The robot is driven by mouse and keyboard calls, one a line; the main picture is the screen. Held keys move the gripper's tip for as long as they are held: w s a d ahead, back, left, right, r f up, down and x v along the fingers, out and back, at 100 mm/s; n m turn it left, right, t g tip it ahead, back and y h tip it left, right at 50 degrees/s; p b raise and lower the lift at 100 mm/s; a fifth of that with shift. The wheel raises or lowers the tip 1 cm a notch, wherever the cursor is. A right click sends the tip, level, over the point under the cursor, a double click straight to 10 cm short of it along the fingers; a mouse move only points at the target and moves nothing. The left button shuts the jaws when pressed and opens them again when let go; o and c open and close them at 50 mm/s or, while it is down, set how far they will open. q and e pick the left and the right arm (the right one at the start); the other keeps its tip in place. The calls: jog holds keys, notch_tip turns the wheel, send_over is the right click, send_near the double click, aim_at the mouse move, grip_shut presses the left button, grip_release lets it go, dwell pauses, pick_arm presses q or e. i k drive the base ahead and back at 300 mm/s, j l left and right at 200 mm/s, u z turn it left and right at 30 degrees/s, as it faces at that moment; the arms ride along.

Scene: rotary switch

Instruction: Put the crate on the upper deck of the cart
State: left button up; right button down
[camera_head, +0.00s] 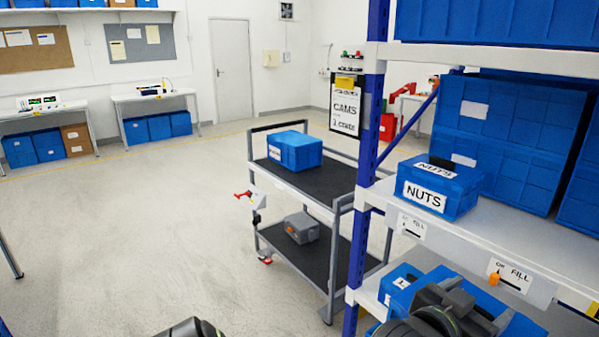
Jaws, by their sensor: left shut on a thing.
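The cart (335,192) stands left of the rack, with black upper and lower decks. A blue crate (295,150) with a white label sits on its upper deck, toward the far left end. My left gripper (468,306) is at the bottom right, shut on a blue crate (520,326) that is partly hidden by the gripper and cut off by the picture edge. I cannot tell whether this crate touches the lower shelf. A sign (346,108) behind the cart reads CAMS and 1 CRATE. My right gripper is not in view.
A blue NUTS crate (438,186) sits on the rack's middle shelf; an orange knob (494,280) is on that shelf's front tag. The blue rack post (367,170) stands between cart and shelves. A grey case (301,228) lies on the lower deck. Floor at left is clear.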

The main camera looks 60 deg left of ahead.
aim_at(336, 186)
jog(key=i+j+u, duration=0.1)
jog(key=j+u, duration=0.2)
jog(key=u, duration=0.15)
jog(key=i+j+u, duration=0.15)
jog(key=j+u, duration=0.15)
jog(key=u, duration=0.2)
jog(key=i+j+u, duration=0.15)
jog(key=u, duration=0.3)
jog(key=i+j+u, duration=0.35)
jog(key=i+u, duration=0.35)
jog(key=i+j+z, duration=0.1)
jog(key=i+z, duration=0.2)
jog(key=z, duration=0.2)
jog(key=i+j+z, duration=0.2)
jog(key=z, duration=0.25)
jog(key=i+j+z, duration=0.35)
jog(key=z, duration=0.15)
jog(key=i+j+z, duration=0.2)
jog(key=j+z, duration=0.25)
jog(key=i+j+z, duration=0.1)
jog(key=j+z, duration=0.4)
jog(key=l, duration=0.1)
